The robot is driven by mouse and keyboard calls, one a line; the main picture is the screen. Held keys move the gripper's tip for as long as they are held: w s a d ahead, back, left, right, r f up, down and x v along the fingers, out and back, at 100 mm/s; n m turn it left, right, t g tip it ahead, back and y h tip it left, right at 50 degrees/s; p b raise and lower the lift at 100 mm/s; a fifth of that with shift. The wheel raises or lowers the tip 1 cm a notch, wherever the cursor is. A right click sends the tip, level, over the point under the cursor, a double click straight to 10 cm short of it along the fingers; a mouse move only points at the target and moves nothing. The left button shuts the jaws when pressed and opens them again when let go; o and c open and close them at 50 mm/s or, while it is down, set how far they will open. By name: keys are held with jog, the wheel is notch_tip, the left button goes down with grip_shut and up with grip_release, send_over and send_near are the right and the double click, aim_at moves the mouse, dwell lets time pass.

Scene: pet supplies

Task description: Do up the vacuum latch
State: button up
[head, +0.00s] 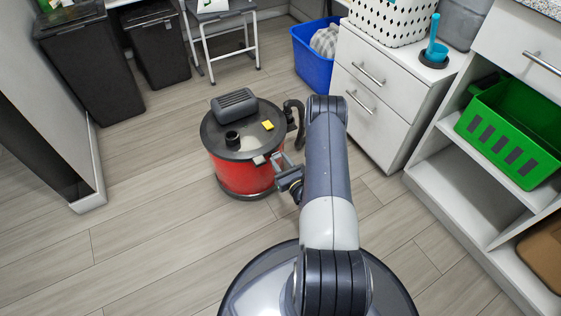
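The vacuum (240,174) is a red canister with a dark round lid (222,139), standing upright on the floor left of my arm. A small light grey piece at the front right of the lid's rim looks like the latch (259,159). My gripper (278,162) is at the vacuum's right front side, close to this latch. The view is too small to tell whether it touches the latch, or whether its fingers are open or shut. My arm hides part of the gripper and the floor behind it.
A dark handle (234,99) and a yellow patch (267,125) are on the lid. A black hose (294,117) is at its right. A white drawer cabinet (372,100) and a shelf with a green basket (510,130) stand at right.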

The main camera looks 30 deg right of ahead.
jog(key=c, duration=0.5)
jog(key=shift+w+r+g+p, duration=0.15)
jog(key=shift+r+g+p, duration=0.2)
jog(key=shift+p, duration=0.1)
jog(key=shift+w+g+p, duration=0.2)
jog(key=shift+g+p, duration=0.1)
jog(key=shift+g, duration=0.05)
jog(key=o, duration=1)
jog(key=s+p, duration=0.1)
jog(key=s, duration=0.2)
jog(key=s+r, duration=0.1)
jog(key=s, duration=0.3)
jog(key=s+p, duration=0.1)
jog(key=s, duration=0.2)
jog(key=shift+s+d+r+p, duration=0.1)
jog(key=shift+s+r+p, duration=0.05)
jog(key=shift+s+p, duration=0.2)
